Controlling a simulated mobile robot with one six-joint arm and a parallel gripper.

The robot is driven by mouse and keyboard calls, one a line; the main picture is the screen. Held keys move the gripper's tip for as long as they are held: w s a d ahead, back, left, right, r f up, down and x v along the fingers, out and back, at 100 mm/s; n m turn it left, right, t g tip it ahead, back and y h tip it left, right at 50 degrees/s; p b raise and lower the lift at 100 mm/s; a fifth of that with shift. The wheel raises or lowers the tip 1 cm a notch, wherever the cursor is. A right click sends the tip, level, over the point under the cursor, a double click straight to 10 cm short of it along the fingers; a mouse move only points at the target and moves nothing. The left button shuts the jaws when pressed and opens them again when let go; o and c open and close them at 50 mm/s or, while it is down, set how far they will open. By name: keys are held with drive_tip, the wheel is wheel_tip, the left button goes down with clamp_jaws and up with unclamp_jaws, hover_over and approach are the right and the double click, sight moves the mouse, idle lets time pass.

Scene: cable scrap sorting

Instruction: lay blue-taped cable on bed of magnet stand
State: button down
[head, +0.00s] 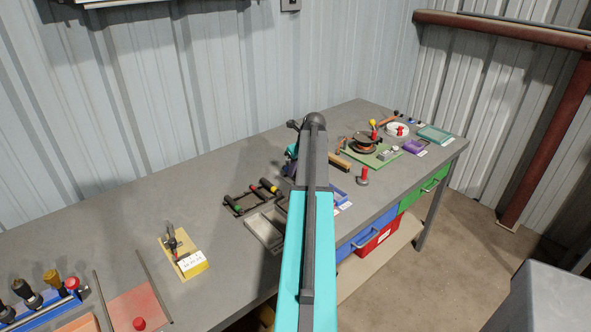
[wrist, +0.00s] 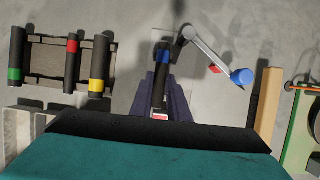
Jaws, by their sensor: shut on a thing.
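The blue-taped cable (wrist: 159,87) is a short black piece with a blue band near its far end, in the middle of the wrist view. My gripper (wrist: 163,97) is shut on it, with purple-dark fingers at its sides. Just beyond and right is a grey lever arm with a blue knob (wrist: 240,77) and a small red part, apparently the magnet stand. Its bed is mostly hidden, and I cannot tell whether the cable touches it. In the head view my gripper (head: 288,170) is mostly behind my arm, and the cable and stand cannot be made out there.
A rack (head: 248,200) of cables with green, red and yellow bands lies left of my arm, near a grey tray (head: 264,230). A wooden block (wrist: 265,105) and a green board (head: 375,157) with a copper coil stand right. Bench space is clear toward the wall.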

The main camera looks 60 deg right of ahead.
drive_tip(key=shift+f, duration=0.5)
idle(0.3)
drive_tip(key=c, duration=1.6)
unclamp_jaws()
drive_tip(key=shift+r, duration=0.15)
drive_tip(key=shift+r+p, duration=2.65)
drive_tip(key=shift+r, duration=0.75)
drive_tip(key=shift+f, duration=0.1)
